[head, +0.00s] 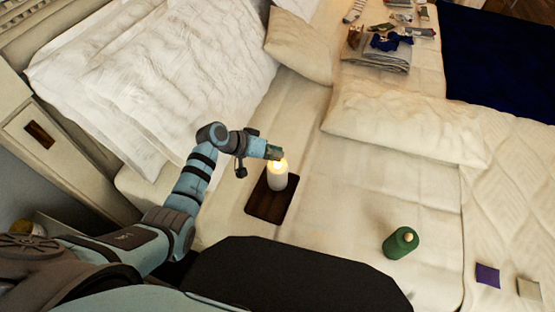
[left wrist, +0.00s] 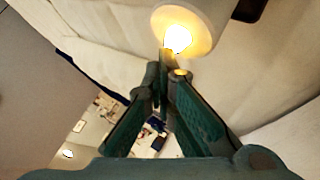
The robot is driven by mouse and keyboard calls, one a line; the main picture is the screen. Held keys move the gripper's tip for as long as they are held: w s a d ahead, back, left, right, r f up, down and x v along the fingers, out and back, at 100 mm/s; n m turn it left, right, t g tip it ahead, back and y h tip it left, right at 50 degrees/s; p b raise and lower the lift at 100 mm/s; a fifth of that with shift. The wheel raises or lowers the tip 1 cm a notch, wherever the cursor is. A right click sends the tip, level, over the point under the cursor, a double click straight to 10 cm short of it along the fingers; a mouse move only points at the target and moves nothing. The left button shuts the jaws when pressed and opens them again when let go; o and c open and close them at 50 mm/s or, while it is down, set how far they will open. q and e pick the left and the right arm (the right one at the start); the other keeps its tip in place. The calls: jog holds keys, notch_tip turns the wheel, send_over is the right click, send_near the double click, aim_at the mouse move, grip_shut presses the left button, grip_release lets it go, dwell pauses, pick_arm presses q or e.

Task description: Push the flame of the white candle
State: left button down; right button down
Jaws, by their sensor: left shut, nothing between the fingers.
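The white candle (head: 277,178) stands upright on a dark wooden board (head: 262,207) on the bed. Its flame (head: 281,164) glows at the top. My left gripper (head: 275,153) is at the flame, just above the candle's top, with its fingers shut and empty. In the left wrist view the lit flame (left wrist: 177,39) is right at the tips of my left gripper (left wrist: 168,62), and the candle's pale top (left wrist: 203,21) spreads around it. I cannot tell whether the fingertips touch the flame. My right gripper is not in view.
Pillows (head: 405,122) and folded clothes (head: 376,50) lie farther back. The sheet between the board and the green candle is clear.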

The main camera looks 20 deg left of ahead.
pick_arm(q)
jog(key=shift+f, duration=0.1)
dwell(0.4)
jog(key=shift+s+f+b, duration=0.1)
jog(key=shift+f+b, duration=0.25)
jog(key=shift+f, duration=0.1)
jog(key=shift+r+p, duration=0.3)
jog(key=shift+p, duration=0.15)
notch_tip(320, 180, up, 6)
jog(key=p, duration=0.6)
jog(key=shift+r, duration=0.15)
